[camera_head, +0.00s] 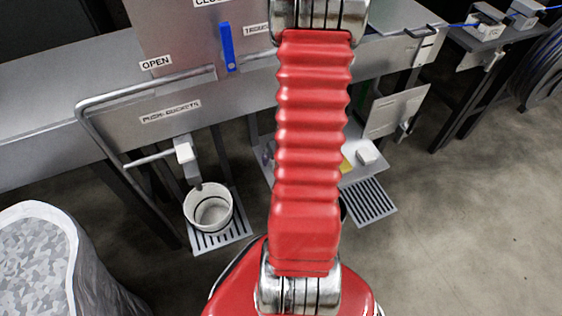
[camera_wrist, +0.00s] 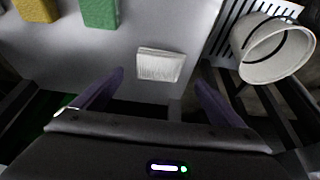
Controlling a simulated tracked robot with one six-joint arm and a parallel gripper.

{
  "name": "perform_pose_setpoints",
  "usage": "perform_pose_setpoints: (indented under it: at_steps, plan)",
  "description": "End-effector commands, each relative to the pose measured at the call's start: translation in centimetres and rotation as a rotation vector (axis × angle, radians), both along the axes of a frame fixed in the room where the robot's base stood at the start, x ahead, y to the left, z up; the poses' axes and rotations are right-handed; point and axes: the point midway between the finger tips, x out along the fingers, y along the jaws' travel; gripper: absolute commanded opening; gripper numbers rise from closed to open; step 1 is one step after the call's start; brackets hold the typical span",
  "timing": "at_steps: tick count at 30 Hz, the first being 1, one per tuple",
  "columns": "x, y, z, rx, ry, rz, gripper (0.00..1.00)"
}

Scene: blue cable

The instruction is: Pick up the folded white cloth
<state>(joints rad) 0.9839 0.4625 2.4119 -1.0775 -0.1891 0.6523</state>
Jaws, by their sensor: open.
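The folded white cloth (camera_wrist: 160,65) lies flat on a pale grey shelf (camera_wrist: 145,20) near the shelf's front edge in the wrist view. My gripper (camera_wrist: 159,75) is open and empty. Its two purple-grey fingers stand apart to the left and right of the cloth in the picture, and the cloth shows between the tips. I see no contact with the cloth, and the height of the tips above it is hard to tell.
A green sponge (camera_wrist: 100,13) and a yellow sponge (camera_wrist: 37,8) lie on the shelf left of the cloth. A white bucket (camera_wrist: 272,52) stands to the right on a slatted rest (camera_wrist: 229,30). In the head view, a white block (camera_head: 366,152) sits on the shelf. Open floor lies right.

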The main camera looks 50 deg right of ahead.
Motion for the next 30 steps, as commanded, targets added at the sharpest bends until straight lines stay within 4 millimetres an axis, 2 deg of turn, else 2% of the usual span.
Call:
perform_pose_setpoints:
  at_steps: [8, 22, 30]
  plan:
    - [0.3, -0.2, -1.1, 0.002, 0.0, -0.001, 0.92]
    - [1.4, -0.8, -4.4, 0.003, 0.0, -0.001, 0.92]
    - [1.5, -1.0, -4.9, 0.001, 0.001, 0.0, 0.92]
